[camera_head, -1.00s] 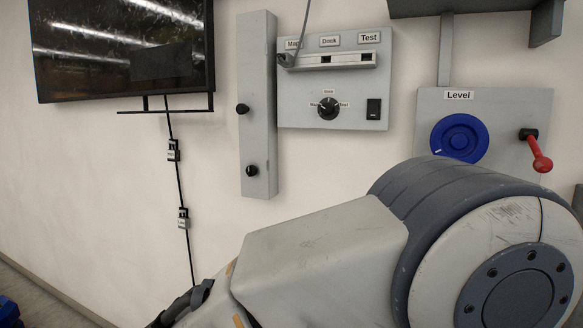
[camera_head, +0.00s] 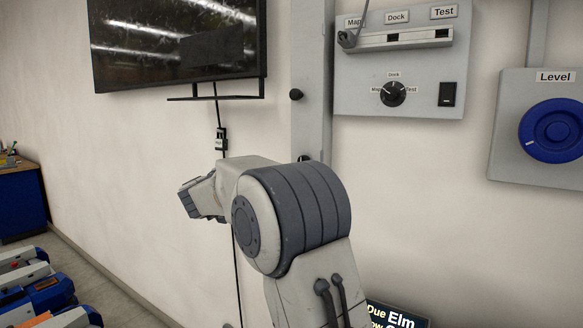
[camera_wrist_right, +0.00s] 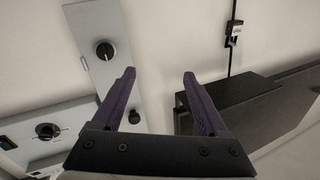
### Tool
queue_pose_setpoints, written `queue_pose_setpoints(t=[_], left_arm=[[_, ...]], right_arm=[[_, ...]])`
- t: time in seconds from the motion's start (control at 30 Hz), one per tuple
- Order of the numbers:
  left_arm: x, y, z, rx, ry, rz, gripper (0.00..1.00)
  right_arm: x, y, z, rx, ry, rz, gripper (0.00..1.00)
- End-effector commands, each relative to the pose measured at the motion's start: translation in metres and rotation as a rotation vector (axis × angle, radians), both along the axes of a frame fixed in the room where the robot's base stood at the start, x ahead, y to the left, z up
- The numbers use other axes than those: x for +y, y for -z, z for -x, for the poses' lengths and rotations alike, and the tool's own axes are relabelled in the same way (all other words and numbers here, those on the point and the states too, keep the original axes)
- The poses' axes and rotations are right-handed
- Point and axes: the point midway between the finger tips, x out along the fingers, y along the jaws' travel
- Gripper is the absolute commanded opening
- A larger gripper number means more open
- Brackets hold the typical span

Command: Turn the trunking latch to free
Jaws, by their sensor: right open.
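The grey vertical trunking (camera_head: 311,60) is on the wall with two black knobs, one being presumably the latch. The upper knob (camera_head: 296,94) shows clearly; the lower knob (camera_head: 304,158) is mostly hidden behind my arm. In the right wrist view, which looks upside down, the trunking (camera_wrist_right: 92,22) carries the lower knob (camera_wrist_right: 105,50) to the left of my fingers. The upper knob (camera_wrist_right: 134,116) shows beside the left finger. My right gripper (camera_wrist_right: 160,74) is open, with nothing between its purple fingers. Its fingers do not show in the head view. My left gripper is not in view.
A panel (camera_head: 365,98) with a Map/Dock/Test dial (camera_head: 393,92) is right of the trunking. A dark screen (camera_head: 170,65) and a hanging cable with a tag (camera_head: 222,138) are left. A Level panel (camera_head: 508,105) with a blue wheel (camera_head: 552,130) is far right.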

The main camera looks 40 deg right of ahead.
Motion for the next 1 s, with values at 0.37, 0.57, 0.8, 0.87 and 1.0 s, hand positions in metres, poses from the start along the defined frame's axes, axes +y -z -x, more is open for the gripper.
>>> queue_pose_setpoints(t=[0.37, 0.57, 0.8, 0.87, 1.0], left_arm=[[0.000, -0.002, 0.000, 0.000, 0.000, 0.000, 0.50], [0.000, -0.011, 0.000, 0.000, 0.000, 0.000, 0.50], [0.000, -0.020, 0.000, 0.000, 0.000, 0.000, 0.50], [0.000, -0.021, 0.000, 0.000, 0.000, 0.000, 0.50], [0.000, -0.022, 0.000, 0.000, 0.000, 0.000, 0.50]], right_arm=[[-0.090, 0.004, 0.033, 0.005, 0.337, -0.007, 0.77], [-0.124, 0.003, 0.019, 0.005, 0.334, -0.008, 0.77], [-0.158, 0.003, 0.003, 0.005, 0.329, -0.006, 0.77], [-0.163, 0.003, 0.001, 0.004, 0.328, -0.007, 0.77], [-0.170, 0.004, -0.002, 0.004, 0.328, -0.006, 0.77]])
